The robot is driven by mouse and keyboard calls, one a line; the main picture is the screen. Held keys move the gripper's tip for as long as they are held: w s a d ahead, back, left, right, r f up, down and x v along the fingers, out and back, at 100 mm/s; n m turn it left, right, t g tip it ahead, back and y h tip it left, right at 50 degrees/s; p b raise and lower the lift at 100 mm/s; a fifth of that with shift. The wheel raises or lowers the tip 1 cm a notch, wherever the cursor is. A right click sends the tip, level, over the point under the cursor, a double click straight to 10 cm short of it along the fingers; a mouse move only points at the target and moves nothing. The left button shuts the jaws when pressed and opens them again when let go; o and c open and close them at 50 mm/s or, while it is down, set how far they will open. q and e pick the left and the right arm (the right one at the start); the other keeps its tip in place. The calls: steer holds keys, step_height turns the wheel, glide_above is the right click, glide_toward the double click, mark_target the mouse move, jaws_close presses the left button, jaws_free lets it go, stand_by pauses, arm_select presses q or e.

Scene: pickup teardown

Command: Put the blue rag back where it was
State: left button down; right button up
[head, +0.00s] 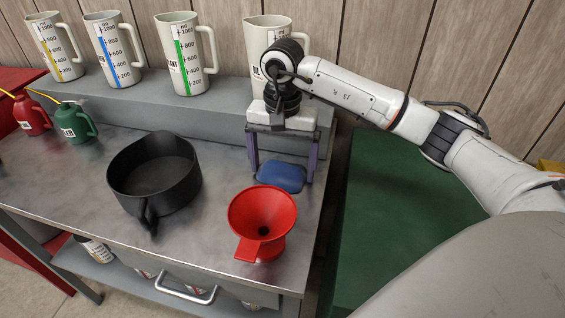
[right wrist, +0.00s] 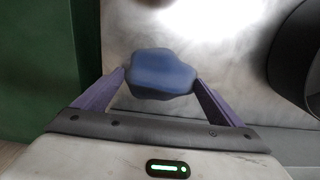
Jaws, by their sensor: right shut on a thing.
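The blue rag (head: 281,177) is a small folded pad over the metal bench top, near its right end and behind the red funnel. My right gripper (head: 281,178) comes down on it from above, one finger at each side. In the right wrist view the rag (right wrist: 162,74) sits between the two fingertips (right wrist: 160,82), which press on its sides. I cannot tell whether the rag touches the bench or is held just above it. My left gripper is not in view.
A red funnel (head: 263,222) and a black drain pan (head: 154,178) stand on the bench (head: 215,165). Several measuring jugs line the grey ledge (head: 150,105) behind, one partly behind my right arm. Red and green oil cans (head: 76,124) are at left. A green surface (head: 400,205) lies right of the bench.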

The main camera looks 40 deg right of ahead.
mark_target(283, 162)
steer(key=shift+f, duration=0.2)
steer(key=o, duration=0.8)
steer(key=shift+r, duration=0.1)
steer(key=shift+r, duration=0.15)
step_height(283, 162, up, 12)
